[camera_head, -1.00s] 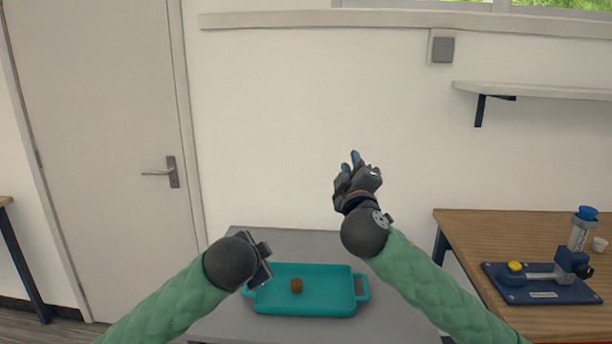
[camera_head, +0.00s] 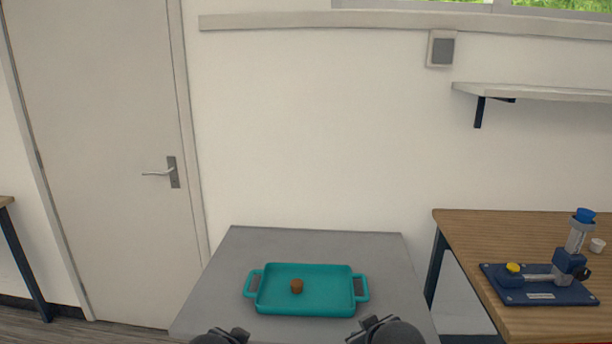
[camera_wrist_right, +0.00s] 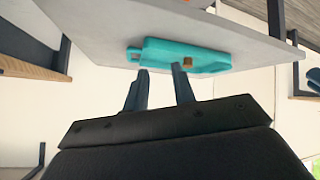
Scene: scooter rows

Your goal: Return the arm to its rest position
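My right arm (camera_head: 385,330) shows only as a dark wrist part at the bottom edge of the head view, right of the middle. My left arm (camera_head: 222,336) shows as a dark wrist part at the bottom edge, left of the middle. Neither gripper's fingers can be made out in the head view. In the right wrist view my right gripper (camera_wrist_right: 160,88) has its two fingers apart with nothing between them. It points towards the teal tray (camera_wrist_right: 155,47) on the grey table and is apart from it.
The teal tray (camera_head: 272,303) holds a small brown piece (camera_head: 297,286) and lies on the grey table (camera_head: 215,290). A wooden table (camera_head: 480,225) at the right bears a blue device (camera_head: 540,290). A white door (camera_head: 100,120) stands at the left.

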